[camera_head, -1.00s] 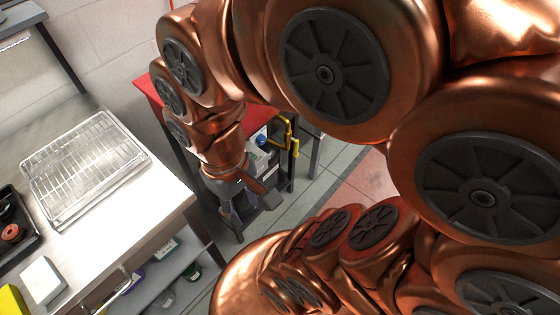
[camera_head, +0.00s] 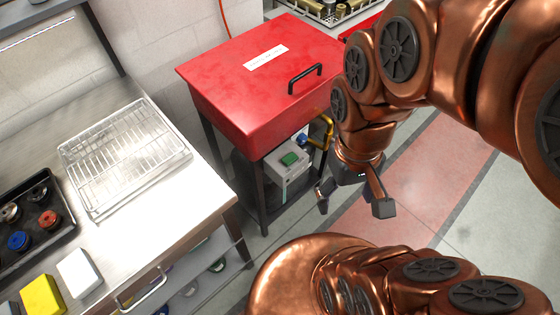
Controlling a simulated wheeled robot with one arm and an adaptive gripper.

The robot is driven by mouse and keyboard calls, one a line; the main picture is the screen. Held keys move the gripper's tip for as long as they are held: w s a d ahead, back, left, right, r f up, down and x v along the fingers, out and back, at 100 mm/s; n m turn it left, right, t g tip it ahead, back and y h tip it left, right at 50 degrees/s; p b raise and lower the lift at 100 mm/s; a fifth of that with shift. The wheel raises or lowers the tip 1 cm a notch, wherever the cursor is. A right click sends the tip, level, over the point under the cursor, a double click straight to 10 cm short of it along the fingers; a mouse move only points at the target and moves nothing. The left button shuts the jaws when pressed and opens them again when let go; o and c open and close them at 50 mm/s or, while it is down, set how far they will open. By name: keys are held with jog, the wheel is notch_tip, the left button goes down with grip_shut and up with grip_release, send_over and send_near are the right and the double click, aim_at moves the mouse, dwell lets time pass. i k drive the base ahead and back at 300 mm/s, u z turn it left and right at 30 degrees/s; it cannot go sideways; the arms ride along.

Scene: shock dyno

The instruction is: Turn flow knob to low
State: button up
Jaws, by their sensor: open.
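No part is clearly readable as the flow knob. A grey box with a green button-like top (camera_head: 290,159) sits under the front of the red lidded cabinet (camera_head: 262,95). A small blue part (camera_head: 303,139) shows behind it, beside a yellow bent pipe (camera_head: 327,121); I cannot tell whether either carries the knob. My gripper (camera_head: 352,207) is open and empty, pointing down, with its fingers apart. In the picture it is to the right of and below the grey box. My arm covers the cabinet's right side.
A steel bench (camera_head: 150,225) at left holds a wire rack tray (camera_head: 125,155), a black tray of small parts (camera_head: 30,258), and yellow (camera_head: 42,296) and white (camera_head: 79,273) blocks. My other arm links fill the bottom and right.

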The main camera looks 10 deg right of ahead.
aim_at(302, 138)
jog(key=k, duration=1.15)
jog(key=u, duration=0.35)
jog(key=i, duration=0.6)
jog(key=u, duration=0.15)
